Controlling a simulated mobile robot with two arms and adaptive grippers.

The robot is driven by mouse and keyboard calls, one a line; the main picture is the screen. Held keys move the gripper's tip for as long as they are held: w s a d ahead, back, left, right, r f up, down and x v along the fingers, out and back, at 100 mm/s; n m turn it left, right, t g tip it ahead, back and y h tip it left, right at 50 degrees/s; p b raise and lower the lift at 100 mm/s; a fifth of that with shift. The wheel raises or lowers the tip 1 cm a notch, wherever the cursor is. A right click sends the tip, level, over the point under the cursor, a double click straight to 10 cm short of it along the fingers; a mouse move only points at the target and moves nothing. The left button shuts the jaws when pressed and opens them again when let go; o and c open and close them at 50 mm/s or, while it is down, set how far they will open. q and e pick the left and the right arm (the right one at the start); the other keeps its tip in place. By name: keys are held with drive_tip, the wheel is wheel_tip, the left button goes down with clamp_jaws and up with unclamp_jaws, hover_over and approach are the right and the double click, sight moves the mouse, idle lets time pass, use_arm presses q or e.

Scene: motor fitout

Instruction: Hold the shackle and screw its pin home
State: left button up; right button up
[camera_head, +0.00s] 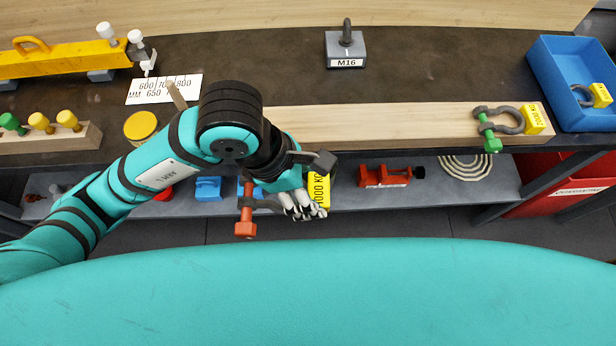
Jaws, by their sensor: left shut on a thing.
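My left gripper (299,203) is shut on a grey shackle (268,203) and holds it in front of the bench's front edge. An orange-red pin (246,214) sits upright at the shackle's left end, its head pointing down. A yellow tag (320,191) shows at the right of the fingers. The gripper hides much of the shackle's bow, and I cannot tell how far the pin is screwed in. Another grey shackle (508,120) with a green pin (490,139) and a yellow tag lies on the wooden board (385,124). My right gripper is not in view.
A blue bin (562,80) with a tagged shackle stands at the right. An M16 block (345,51) with an eye bolt stands at the back. A yellow beam (65,60) is at the left. A lower shelf (440,190) holds a red clamp (384,176).

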use_arm(q)
drive_tip(key=shift+w, duration=0.1)
drive_tip(key=shift+w+b, duration=0.75)
drive_tip(key=shift+w, duration=1.2)
drive_tip(key=b, duration=0.5)
hover_over(314, 134)
drive_tip(key=a, duration=0.1)
drive_tip(key=shift+a, duration=0.1)
idle(0.4)
drive_tip(key=shift+f, duration=0.1)
idle(0.4)
drive_tip(key=shift+f+b, duration=2.3)
drive_tip(key=shift+f, duration=0.05)
drive_tip(key=shift+r, duration=0.1)
